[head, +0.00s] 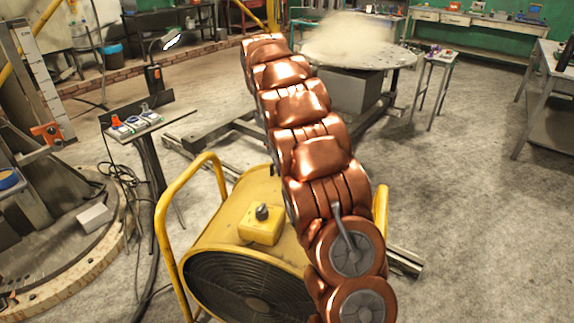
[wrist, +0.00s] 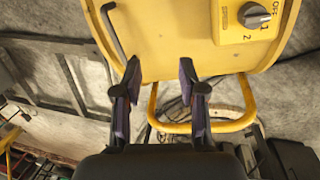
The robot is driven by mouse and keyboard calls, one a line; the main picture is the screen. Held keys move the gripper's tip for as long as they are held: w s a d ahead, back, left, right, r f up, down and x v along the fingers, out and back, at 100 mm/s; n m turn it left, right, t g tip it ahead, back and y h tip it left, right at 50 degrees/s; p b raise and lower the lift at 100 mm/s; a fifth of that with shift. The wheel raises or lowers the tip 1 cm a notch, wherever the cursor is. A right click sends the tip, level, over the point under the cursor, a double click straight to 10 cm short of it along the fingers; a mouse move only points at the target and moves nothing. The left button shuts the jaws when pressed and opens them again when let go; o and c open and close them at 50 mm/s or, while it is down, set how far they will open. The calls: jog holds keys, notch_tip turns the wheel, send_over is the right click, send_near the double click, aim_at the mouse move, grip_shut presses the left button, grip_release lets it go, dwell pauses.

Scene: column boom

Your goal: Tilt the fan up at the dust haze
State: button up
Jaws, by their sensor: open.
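The yellow drum fan (head: 222,225) stands low in the middle of the head view, in a yellow tube frame (head: 168,235), its dark grille facing the near side. A control box (head: 262,222) with a dark knob sits on top. In the wrist view the fan's body (wrist: 170,45) fills the top, with the knob (wrist: 254,16) at upper right and a dark grey bar handle (wrist: 112,32) at upper left. My gripper (wrist: 158,76) is open and empty, its fingertips over the fan's lower edge, contact unclear. The head view hides my gripper. The dust haze (head: 348,34) hangs beyond the fan.
A round table (head: 355,58) stands below the haze, with a small side table (head: 437,62) to its right. A small stand (head: 133,128) with switches is left of the fan, with cables nearby. A workbench (head: 550,90) is at far right. The floor at right is clear.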

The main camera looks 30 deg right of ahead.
jog(key=shift+w+d+f+n+t, duration=0.15)
jog(key=shift+w+d+f+n, duration=0.3)
jog(key=shift+w+d+f, duration=1.7)
jog(key=shift+w+d+f+n+t, duration=0.3)
jog(key=shift+w+d+f, duration=0.75)
jog(key=shift+f, duration=2.2)
jog(key=shift+w+d+f+n+t, duration=0.1)
jog(key=shift+w+d+f+n, duration=0.45)
jog(key=shift+w+d+f, duration=1.25)
jog(key=shift+s+d+f, duration=0.1)
jog(key=shift+s+f, duration=0.45)
jog(key=shift+f, duration=0.35)
grip_shut()
